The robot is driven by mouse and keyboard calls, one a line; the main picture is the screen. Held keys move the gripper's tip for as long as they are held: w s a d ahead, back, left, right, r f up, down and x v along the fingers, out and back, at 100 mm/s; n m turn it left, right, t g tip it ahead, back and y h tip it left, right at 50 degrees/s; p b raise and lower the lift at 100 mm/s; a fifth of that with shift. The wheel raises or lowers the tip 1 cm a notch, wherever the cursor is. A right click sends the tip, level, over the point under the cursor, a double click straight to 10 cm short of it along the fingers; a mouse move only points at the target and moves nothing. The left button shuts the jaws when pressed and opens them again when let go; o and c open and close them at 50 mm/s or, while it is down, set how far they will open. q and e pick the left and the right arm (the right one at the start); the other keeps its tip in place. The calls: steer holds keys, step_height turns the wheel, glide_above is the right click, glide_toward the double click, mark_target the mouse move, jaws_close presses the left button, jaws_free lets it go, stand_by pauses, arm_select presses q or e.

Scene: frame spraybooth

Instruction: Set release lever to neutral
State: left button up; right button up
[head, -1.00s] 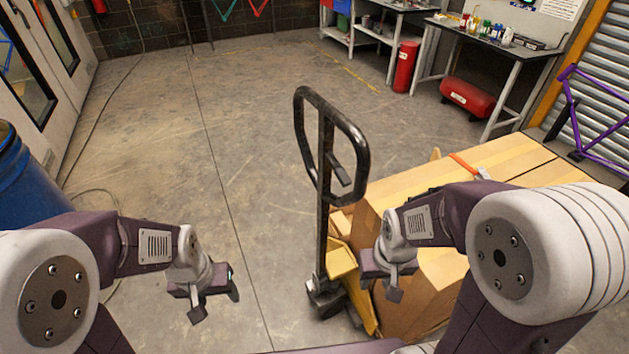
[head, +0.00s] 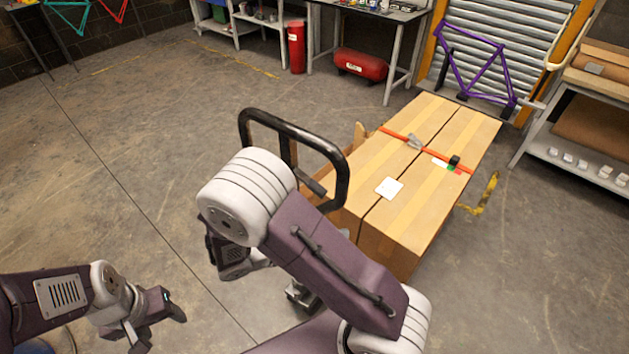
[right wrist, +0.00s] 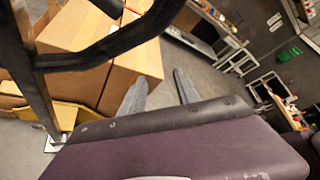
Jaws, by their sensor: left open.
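The pallet jack's black loop handle (head: 246,118) stands upright in front of the load in the head view. The release lever (head: 314,187) is a short dark paddle inside the loop, partly hidden by my right arm. My right gripper's fingers are hidden in the head view. In the right wrist view my right gripper (right wrist: 160,90) is open and empty, with the handle (right wrist: 105,48) crossing close by at upper left. I cannot make out the lever there. My left gripper (head: 160,328) is open and empty at lower left, away from the handle.
Cardboard boxes (head: 424,190) with an orange strap (head: 398,136) lie behind the handle. A purple bike frame (head: 478,65) leans near the shutter, and a shelf (head: 585,150) stands at right. A red tank (head: 360,65) is under the bench. Floor at left is clear.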

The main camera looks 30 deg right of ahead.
mark_target(314, 192)
steer(key=w+a+r+n+t+h+p, duration=0.1)
steer(key=w+a+r+n+t+h, duration=0.1)
steer(key=w+a+r+n+t, duration=0.55)
steer(key=w+d+f, duration=0.1)
steer(key=d, duration=0.2)
steer(key=w+d+f+n+p, duration=0.1)
steer(key=d, duration=0.2)
steer(key=w+d+f+n, duration=0.1)
steer(key=d, duration=0.2)
steer(key=shift+w+d+t+p, duration=0.25)
steer(key=shift+w+p, duration=0.05)
arm_select(q)
step_height(314, 192, up, 3)
steer(key=shift+d+r, duration=0.15)
arm_select(e)
jaws_close()
